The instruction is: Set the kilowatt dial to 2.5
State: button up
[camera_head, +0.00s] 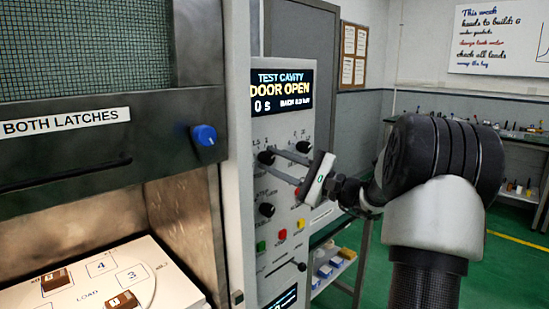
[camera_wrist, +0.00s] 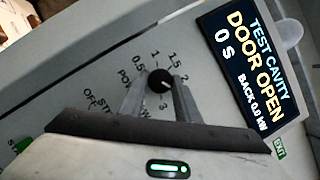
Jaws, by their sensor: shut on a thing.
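The kilowatt dial (camera_wrist: 159,80) is a small black round knob on the grey control panel, ringed by printed numbers; 0.5, 1, 1.5, 2 and 3 show in the wrist view. A small light mark on the knob faces lower right, toward the side between 2 and 3. The 2.5 label is not readable, probably behind a finger. My gripper (camera_wrist: 161,90) has its fingers on both sides of the knob and is shut on it. In the head view my gripper (camera_head: 272,160) reaches the left one of the two upper knobs, the kilowatt dial (camera_head: 266,157).
A second black knob (camera_head: 303,147) sits to the right, and another (camera_head: 266,209) lower down. Green, red and yellow buttons (camera_head: 282,234) lie below. The display (camera_head: 283,91) reads DOOR OPEN, 0 s. The open cavity with a numbered load tray (camera_head: 165,290) is at left.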

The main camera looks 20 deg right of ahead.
jog(key=shift+m+t, duration=0.3)
jog(key=shift+m, duration=0.5)
jog(key=shift+m+p, duration=0.3)
jog(key=o, duration=1)
jog(key=shift+o, duration=0.2)
jog(key=v, duration=1.7)
jog(key=shift+s+f, duration=0.2)
jog(key=shift+s, duration=0.05)
